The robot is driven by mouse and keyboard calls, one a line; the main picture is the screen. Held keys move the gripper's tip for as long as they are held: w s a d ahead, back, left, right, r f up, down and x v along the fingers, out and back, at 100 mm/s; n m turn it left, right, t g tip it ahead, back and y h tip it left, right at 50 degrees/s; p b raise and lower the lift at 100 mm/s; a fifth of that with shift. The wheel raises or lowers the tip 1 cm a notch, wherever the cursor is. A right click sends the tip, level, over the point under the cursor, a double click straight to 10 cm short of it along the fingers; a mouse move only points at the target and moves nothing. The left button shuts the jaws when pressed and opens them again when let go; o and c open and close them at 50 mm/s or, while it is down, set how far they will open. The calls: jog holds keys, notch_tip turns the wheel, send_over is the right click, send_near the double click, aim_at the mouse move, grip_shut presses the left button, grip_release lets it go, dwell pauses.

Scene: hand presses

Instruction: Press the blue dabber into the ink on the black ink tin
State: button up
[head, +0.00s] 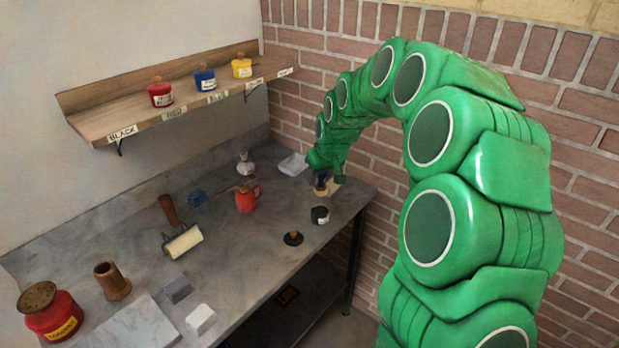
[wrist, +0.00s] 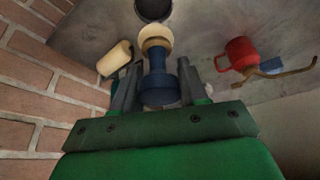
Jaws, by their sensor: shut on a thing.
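My gripper (wrist: 158,92) is shut on the blue dabber (wrist: 158,84). Its cream pad (wrist: 154,33) points away from the gripper, toward the black ink tin (wrist: 152,9). In the head view the dabber (head: 320,187) is small and partly hidden by my gripper (head: 322,178) above the bench's far right part. The black ink tin (head: 320,215) stands on the bench just in front of it, nearer the camera. The dabber looks apart from the tin. The ink surface is dark and hard to make out.
A black disc with a knob (head: 293,239) lies near the bench's front edge. A red can (head: 246,201) stands to the left; a roller (head: 183,242) lies farther left. A cream block (wrist: 114,58) is close to my gripper. The brick wall is on the right.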

aim_at(321, 189)
jog(key=shift+f, duration=2.9)
jog(key=shift+f, duration=0.6)
dwell(0.4)
jog(key=shift+r, duration=3.55)
